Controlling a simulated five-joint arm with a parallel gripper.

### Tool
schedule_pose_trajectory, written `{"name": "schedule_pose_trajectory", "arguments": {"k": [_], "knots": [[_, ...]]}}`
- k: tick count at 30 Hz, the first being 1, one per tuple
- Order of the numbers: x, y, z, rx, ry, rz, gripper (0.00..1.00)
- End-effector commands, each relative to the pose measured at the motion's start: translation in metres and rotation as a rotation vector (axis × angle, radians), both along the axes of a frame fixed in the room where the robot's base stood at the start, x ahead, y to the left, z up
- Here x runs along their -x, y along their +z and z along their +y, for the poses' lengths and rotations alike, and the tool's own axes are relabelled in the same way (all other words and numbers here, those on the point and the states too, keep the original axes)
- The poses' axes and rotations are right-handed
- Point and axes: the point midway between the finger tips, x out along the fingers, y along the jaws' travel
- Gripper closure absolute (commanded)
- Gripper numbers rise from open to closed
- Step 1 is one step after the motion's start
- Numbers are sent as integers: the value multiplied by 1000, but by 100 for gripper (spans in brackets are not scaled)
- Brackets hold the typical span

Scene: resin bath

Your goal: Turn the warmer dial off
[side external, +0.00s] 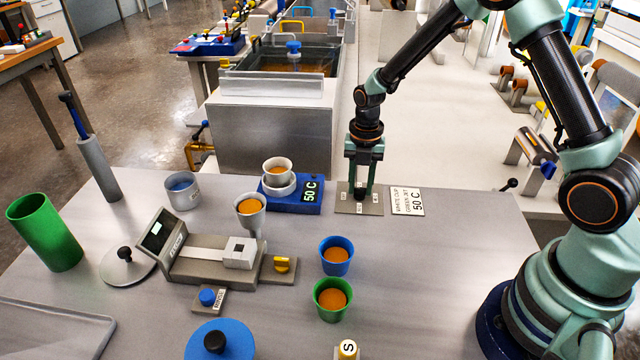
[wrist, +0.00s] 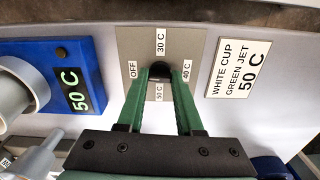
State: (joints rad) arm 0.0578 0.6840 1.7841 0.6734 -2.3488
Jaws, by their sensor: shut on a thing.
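The warmer dial (wrist: 160,70) is a small dark knob on a grey plate (wrist: 195,45), labelled OFF, 30 C, 40 C and 50 C around it. The plate also shows in the side view (side external: 347,209). My gripper (wrist: 162,77) points down over the plate, its green fingers shut on the dial; it also shows in the side view (side external: 361,192). The fingers hide part of the knob, and I cannot tell which label it points to. The blue warmer (side external: 295,205) beside the plate displays 50 C, which also shows in the wrist view (wrist: 75,92).
A white cup (side external: 277,165) with orange liquid stands on the warmer. A card (side external: 407,201) reading WHITE CUP GREEN JET 50 C lies right of the plate. A blue cup (side external: 336,250) and a green cup (side external: 331,293) stand nearer the front. The table's right part is clear.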

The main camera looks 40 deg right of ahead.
Motion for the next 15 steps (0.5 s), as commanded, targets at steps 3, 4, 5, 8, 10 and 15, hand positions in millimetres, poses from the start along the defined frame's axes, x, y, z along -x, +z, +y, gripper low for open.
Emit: {"name": "schedule_pose_trajectory", "arguments": {"k": [3,4,5,8,10,15], "knots": [[0,1,0,0,41,1,100],[0,1,0,0,49,1,100],[0,1,0,0,56,1,100],[0,1,0,0,72,1,100],[0,1,0,0,79,1,100],[0,1,0,0,84,1,100]]}}
